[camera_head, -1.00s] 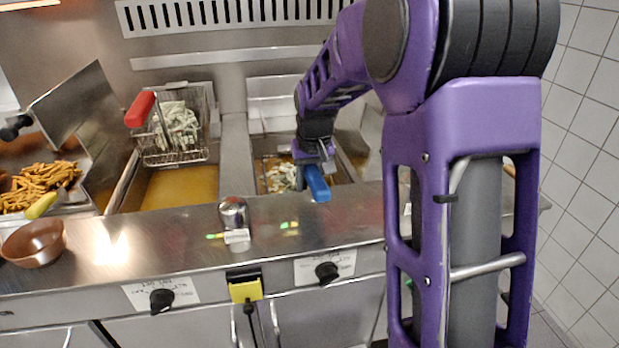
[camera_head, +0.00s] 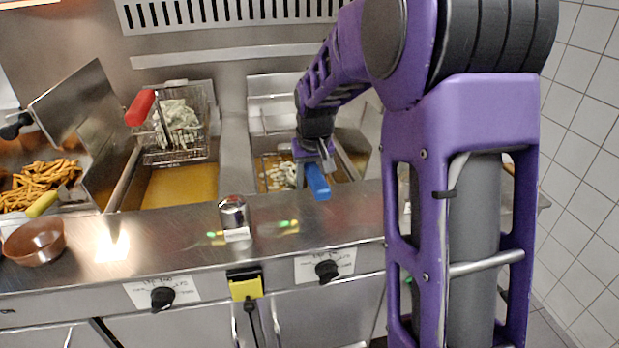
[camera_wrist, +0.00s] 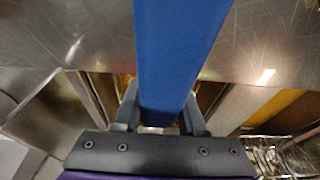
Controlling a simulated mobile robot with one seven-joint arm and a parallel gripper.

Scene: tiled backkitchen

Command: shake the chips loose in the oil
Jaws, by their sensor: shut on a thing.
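My gripper (camera_head: 310,160) is shut on the blue handle (camera_head: 317,182) of the basket in the right fryer well. In the wrist view the blue handle (camera_wrist: 172,50) runs up between the two fingers. Pale chips (camera_head: 283,175) show in the right well, low at the oil (camera_head: 265,164). The basket's wire there is mostly hidden by my gripper and arm, and I cannot tell how deep it sits.
A second basket with a red handle (camera_head: 140,107) holds pale chips (camera_head: 177,125) above the left well's oil (camera_head: 180,187). Browned fries (camera_head: 38,185) lie at the far left near a brown bowl (camera_head: 35,242). A metal shaker (camera_head: 233,211) stands on the front ledge.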

